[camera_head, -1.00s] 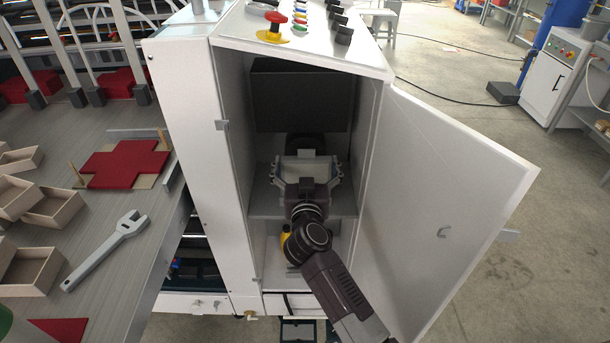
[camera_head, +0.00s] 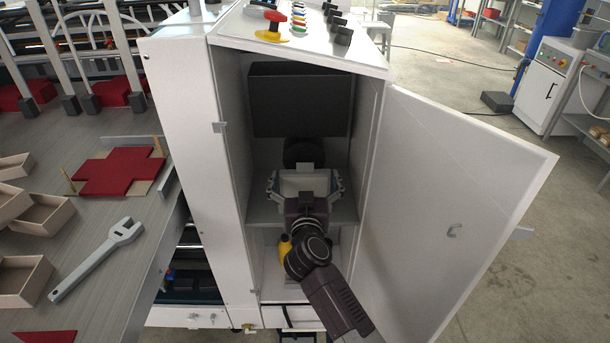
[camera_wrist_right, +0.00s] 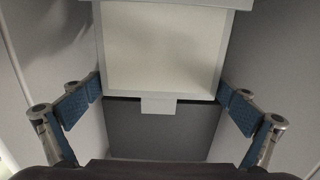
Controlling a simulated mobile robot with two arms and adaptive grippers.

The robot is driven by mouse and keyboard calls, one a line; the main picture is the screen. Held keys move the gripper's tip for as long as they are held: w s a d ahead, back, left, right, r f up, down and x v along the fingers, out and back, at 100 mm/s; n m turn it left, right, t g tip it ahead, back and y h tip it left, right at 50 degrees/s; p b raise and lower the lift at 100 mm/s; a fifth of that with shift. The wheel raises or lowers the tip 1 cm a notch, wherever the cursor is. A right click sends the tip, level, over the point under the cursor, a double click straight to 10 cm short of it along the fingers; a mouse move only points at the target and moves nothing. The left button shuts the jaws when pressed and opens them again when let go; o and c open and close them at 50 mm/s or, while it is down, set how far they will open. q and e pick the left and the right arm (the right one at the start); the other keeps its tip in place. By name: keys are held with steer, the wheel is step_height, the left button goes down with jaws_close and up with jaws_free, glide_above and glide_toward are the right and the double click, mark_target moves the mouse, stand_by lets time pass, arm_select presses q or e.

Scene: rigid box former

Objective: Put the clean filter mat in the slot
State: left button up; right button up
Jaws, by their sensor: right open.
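A pale cream panel (camera_wrist_right: 160,50) with a light grey rim, apparently the filter mat in its frame, fills the upper middle of the right wrist view. A small white tab (camera_wrist_right: 158,105) sticks out at its lower edge. In the head view the pale panel (camera_head: 304,185) shows inside the open cabinet, above the shelf. My right gripper (camera_head: 305,180) is open, reaching into the cabinet with one finger on each side of the panel. Its blue finger pads show in the right wrist view (camera_wrist_right: 160,90); I cannot tell whether they touch the rim. My left gripper is out of view.
The cabinet door (camera_head: 455,200) stands open to the right. A black box (camera_head: 300,98) sits high inside, with a dark round part (camera_head: 303,152) below. A yellow object (camera_head: 284,248) is under the shelf. The bench (camera_head: 150,215) at left holds a wrench (camera_head: 97,260) and wooden trays.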

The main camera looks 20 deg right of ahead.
steer(key=shift+r, duration=0.15)
steer(key=p+v, duration=0.1)
steer(key=v, duration=1.1)
step_height(320, 180, down, 19)
steer(key=s+a+n+y, duration=0.1)
steer(key=a+n+y, duration=0.2)
steer(key=n+y, duration=0.1)
steer(key=s+f+n+g+y, duration=0.1)
steer(key=s+f+g, duration=0.2)
steer(key=s+f, duration=0.55)
steer(key=s+f+n+g+y, duration=0.2)
steer(key=s+f, duration=0.1)
steer(key=f, duration=1.1)
steer(key=s+d+f+g, duration=0.2)
steer(key=s+f+g, duration=0.1)
steer(key=s+f, duration=0.5)
steer(key=s+d+f+g, duration=0.1)
steer(key=s+f+g, duration=0.2)
steer(key=s+f, duration=0.55)
steer(key=s+d+f+g+h, duration=0.1)
steer(key=s+d+g, duration=0.1)
steer(key=s, duration=0.8)
steer(key=s+d+f+m+g+h, duration=0.1)
steer(key=s+d+f+g, duration=0.1)
steer(key=s+d, duration=0.3)
steer(key=s, duration=0.4)
steer(key=shift+s+f+g, duration=0.25)
steer(key=shift+s+g, duration=0.15)
